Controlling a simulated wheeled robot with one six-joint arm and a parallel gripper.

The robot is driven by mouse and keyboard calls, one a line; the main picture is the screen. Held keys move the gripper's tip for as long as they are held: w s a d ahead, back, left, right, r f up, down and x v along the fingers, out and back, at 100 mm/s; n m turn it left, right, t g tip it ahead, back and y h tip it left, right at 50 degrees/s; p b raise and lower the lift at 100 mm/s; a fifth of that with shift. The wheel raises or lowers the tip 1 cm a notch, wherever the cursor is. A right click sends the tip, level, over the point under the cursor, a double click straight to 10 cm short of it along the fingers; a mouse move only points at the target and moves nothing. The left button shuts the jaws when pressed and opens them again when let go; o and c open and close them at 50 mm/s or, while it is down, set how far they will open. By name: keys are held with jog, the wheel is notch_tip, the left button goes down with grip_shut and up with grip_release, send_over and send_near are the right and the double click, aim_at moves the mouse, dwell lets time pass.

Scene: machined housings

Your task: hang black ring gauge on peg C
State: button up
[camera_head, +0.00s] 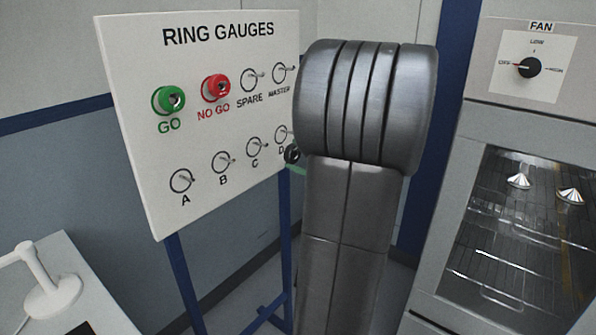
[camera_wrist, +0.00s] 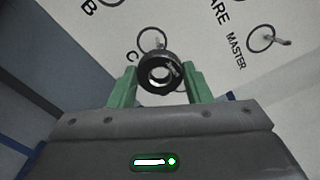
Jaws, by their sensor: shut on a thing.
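The black ring gauge (camera_wrist: 147,64) is held between the green fingers of my gripper (camera_wrist: 160,80) in the wrist view, its hole facing the camera. In the head view the gauge (camera_head: 291,154) shows at the left edge of my arm, just below and right of peg D (camera_head: 281,134); the arm hides most of the gripper. Peg C (camera_head: 255,147) is bare, inside a printed circle on the white board. In the wrist view peg C (camera_wrist: 153,40) shows just beyond the gauge. I cannot tell whether the gauge touches the board.
The board (camera_head: 140,120) holds a green ring (camera_head: 168,101) on GO and a red ring (camera_head: 215,88) on NO GO. Pegs A (camera_head: 181,181), B (camera_head: 222,161), SPARE (camera_head: 250,79) and MASTER (camera_head: 283,73) are bare. An oven (camera_head: 520,230) stands at right.

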jog(key=shift+r, duration=0.2)
dwell(0.4)
jog(key=shift+f+b+x, duration=0.2)
jog(key=shift+b+x, duration=0.4)
jog(key=shift+x, duration=2)
jog(key=shift+f+b+x, duration=0.2)
jog(key=shift+b+x, duration=0.35)
jog(key=shift+x, duration=2.05)
jog(key=o, duration=1.3)
jog(key=shift+c, duration=0.2)
